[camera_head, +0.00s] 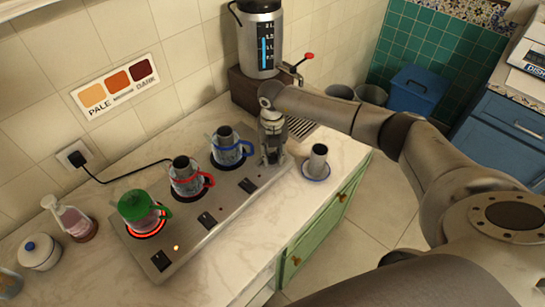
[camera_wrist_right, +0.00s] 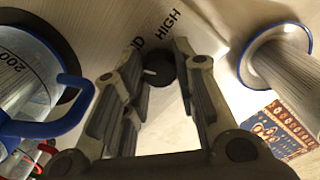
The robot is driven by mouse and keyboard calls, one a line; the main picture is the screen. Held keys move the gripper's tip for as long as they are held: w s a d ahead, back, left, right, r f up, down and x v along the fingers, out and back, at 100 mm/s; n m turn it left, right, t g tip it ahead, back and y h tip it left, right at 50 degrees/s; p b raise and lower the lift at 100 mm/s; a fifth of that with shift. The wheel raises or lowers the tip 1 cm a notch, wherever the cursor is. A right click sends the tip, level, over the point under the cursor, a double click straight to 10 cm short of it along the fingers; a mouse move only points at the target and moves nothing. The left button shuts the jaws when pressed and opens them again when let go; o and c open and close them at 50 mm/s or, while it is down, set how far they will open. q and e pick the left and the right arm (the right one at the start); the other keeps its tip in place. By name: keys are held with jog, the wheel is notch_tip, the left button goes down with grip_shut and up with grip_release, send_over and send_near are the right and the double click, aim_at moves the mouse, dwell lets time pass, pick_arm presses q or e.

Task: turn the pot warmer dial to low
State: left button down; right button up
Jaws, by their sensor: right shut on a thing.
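The pot warmer (camera_head: 190,236) is a long metal plate on the counter with a row of pots. The dial (camera_wrist_right: 162,70) is a black round knob with a white mark, seen between my fingers in the wrist view. The mark points left in that view. The word HIGH and a partly hidden word ending in D are printed beyond it. My right gripper (camera_head: 271,157) is at the right end of the warmer, beside the blue-banded pot (camera_head: 229,152), and shut on the dial, which it hides in the head view. My left gripper is out of view.
The blue-handled pot (camera_wrist_right: 35,85) is close on the left in the wrist view. A metal cup (camera_head: 316,160) on a blue-rimmed saucer stands right of the gripper. A red-handled pot (camera_head: 187,178) and a green-lidded pot (camera_head: 140,212) on a glowing burner stand farther left.

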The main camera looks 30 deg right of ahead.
aim_at(273, 156)
jog(key=n+b, duration=0.3)
jog(key=n, duration=0.1)
jog(key=shift+w+f+n+b, duration=0.1)
jog(key=shift+f+n+b, duration=0.05)
jog(key=shift+n+b, duration=1.55)
jog(key=shift+n, duration=0.5)
jog(key=shift+r, duration=0.2)
jog(key=o, duration=1.1)
jog(key=shift+c, duration=0.2)
jog(key=shift+r, duration=0.1)
notch_tip(273, 156, up, 12)
jog(key=shift+f, duration=0.2)
